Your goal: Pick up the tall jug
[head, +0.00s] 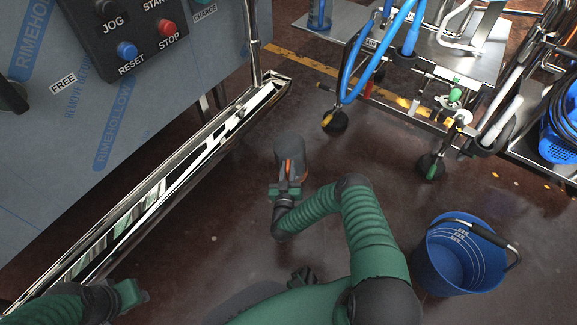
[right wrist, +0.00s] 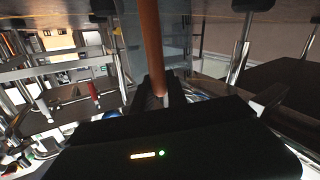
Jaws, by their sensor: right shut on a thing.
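A grey jug (head: 289,148) with an orange handle is in the middle of the head view, above the dark floor. My right gripper (head: 288,186) is shut on its orange handle. In the right wrist view the handle (right wrist: 151,45) runs up from between the fingers, with part of the jug's grey see-through body (right wrist: 131,38) behind it. The jug's base and how far it hangs above the floor cannot be told. My left gripper (head: 133,293) is at the lower left, away from the jug; its jaw opening is unclear.
A machine with a control panel (head: 125,30) and a shiny metal trough (head: 170,180) stand at the left. A metal cart (head: 445,50) with blue hoses is at the upper right. A blue bucket (head: 455,262) stands at the lower right. Floor between them is clear.

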